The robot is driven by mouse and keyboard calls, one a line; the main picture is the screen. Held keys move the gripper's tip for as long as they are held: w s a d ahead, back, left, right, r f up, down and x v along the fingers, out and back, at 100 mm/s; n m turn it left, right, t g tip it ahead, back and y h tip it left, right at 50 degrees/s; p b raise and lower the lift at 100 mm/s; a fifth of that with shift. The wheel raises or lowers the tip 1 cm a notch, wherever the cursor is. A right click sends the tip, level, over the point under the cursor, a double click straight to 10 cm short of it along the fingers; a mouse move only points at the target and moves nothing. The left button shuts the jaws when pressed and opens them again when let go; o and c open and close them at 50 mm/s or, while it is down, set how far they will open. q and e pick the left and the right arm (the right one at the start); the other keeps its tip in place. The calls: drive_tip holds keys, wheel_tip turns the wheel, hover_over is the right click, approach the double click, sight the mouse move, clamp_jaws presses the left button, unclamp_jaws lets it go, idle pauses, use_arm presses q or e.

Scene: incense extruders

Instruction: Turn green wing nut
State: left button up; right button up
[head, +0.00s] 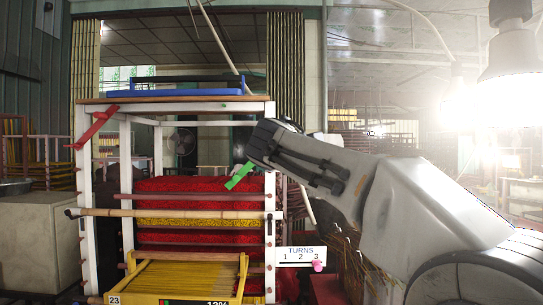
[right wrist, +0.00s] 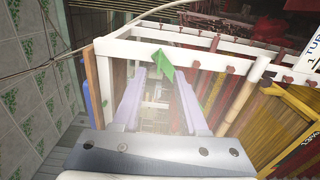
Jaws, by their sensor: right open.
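The green wing nut (head: 240,176) is a flat, tilted bar at the right post of the white frame in the head view. It also shows in the right wrist view (right wrist: 163,66), near the tips of my right gripper (right wrist: 158,80). That gripper is open, with its two pale fingers apart and nothing between them that I can make out as gripped. In the head view my right arm comes in from the right, and its wrist end is just above and right of the nut; the fingers are hidden there. I cannot tell whether they touch the nut. My left gripper is not in view.
A red wing nut (head: 95,127) is on the left post. The white frame (head: 269,215) holds red and yellow incense bundles (head: 195,187) and a bamboo pole (head: 165,213). A TURNS sign (head: 300,255) with a pink marker (head: 318,266) near 3 is at the lower right.

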drive_tip(key=s, duration=0.3)
drive_tip(key=shift+s+b, duration=0.35)
drive_tip(key=shift+b, duration=0.05)
drive_tip(key=s+a+f+m+g+y+p, duration=0.15)
drive_tip(key=s+f+g, duration=0.35)
drive_tip(key=f, duration=0.6)
drive_tip(key=s+d+f+m+g+h+p, duration=0.1)
drive_tip(key=s+f+m+g+p, duration=0.25)
drive_tip(key=s+f, duration=0.6)
drive_tip(key=s+d+f+m+g+p, duration=0.1)
drive_tip(key=s+d+f+m+g, duration=0.1)
drive_tip(key=s+f, duration=0.7)
drive_tip(key=s+d+f+m+g+p, duration=0.2)
drive_tip(key=s+f+m+g, duration=0.2)
drive_tip(key=s+f+g, duration=0.3)
drive_tip(key=s+f, duration=0.3)
drive_tip(key=s, duration=0.4)
drive_tip(key=shift+s+d+f, duration=0.2)
drive_tip(key=shift+d, duration=0.2)
drive_tip(key=shift+g+y, duration=0.25)
